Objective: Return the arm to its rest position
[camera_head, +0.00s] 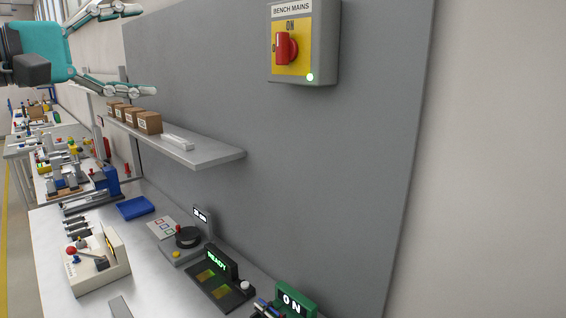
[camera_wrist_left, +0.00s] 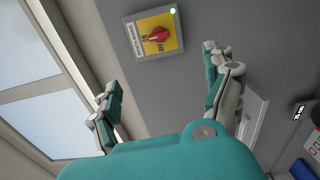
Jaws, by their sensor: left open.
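My left gripper (camera_head: 147,50) is at the upper left of the head view, its two fingers wide apart with nothing between them. It is in the air in front of the grey wall panel, above the shelf (camera_head: 215,152) and left of the BENCH MAINS switch box (camera_head: 325,45). The box has a yellow plate, a red knob (camera_head: 284,48) below the word ON, and a lit green lamp (camera_head: 310,77). In the left wrist view the open fingers (camera_wrist_left: 163,72) show with the switch box (camera_wrist_left: 133,43) beyond them, apart from it. My right gripper does not show.
Several small cardboard boxes (camera_head: 149,123) and a pale bar (camera_head: 178,142) are on the shelf. The bench (camera_head: 50,235) below carries a joystick box (camera_head: 100,265), a blue tray (camera_head: 135,208), a READY device (camera_head: 220,280) and an ON sign (camera_head: 293,301). The panel right of the switch box is clear.

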